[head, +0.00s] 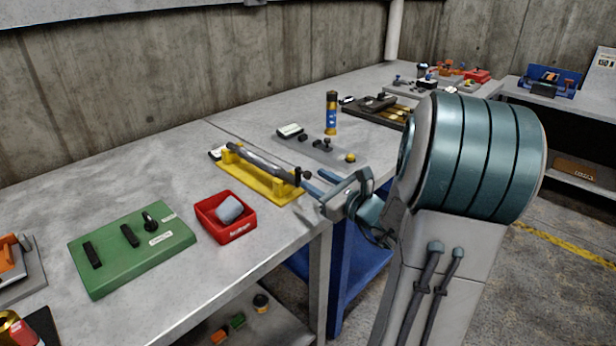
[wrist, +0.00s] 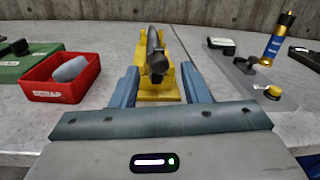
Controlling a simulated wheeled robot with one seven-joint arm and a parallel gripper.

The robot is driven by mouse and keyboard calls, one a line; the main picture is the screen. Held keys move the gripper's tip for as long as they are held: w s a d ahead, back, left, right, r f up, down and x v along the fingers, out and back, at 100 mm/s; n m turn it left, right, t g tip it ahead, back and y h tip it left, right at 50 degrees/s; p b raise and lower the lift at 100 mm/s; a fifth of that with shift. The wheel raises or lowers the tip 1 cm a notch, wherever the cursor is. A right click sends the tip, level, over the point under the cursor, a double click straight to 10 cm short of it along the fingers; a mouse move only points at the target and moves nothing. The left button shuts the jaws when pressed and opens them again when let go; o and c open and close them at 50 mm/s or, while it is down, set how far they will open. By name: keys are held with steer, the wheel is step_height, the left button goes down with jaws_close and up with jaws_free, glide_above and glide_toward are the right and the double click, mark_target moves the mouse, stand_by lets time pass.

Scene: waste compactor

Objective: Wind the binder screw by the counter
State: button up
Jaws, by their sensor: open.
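The binder screw is a dark rod with a black knob at its near end (head: 262,165), lying along a yellow stand (head: 258,184) on the workbench. In the wrist view the rod's dark end (wrist: 157,62) faces me, above the yellow base (wrist: 160,96). My gripper (head: 316,182) is open and empty at the near end of the stand. A small white-and-black block, perhaps the counter (head: 216,152), sits behind the stand's far end.
A red bin (head: 226,226) holding a grey lump stands left of the stand. A green panel (head: 130,252) with black controls lies farther left. To the right are a grey plate (head: 318,150) with small parts and a blue-yellow canister (head: 331,113).

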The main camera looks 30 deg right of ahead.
mark_target(311, 175)
steer(key=shift+x, duration=1.9)
jaws_close()
steer(key=shift+d+r+m+p, duration=0.1)
steer(key=shift+d+m+p, duration=0.05)
steer(key=shift+m+p, duration=0.55)
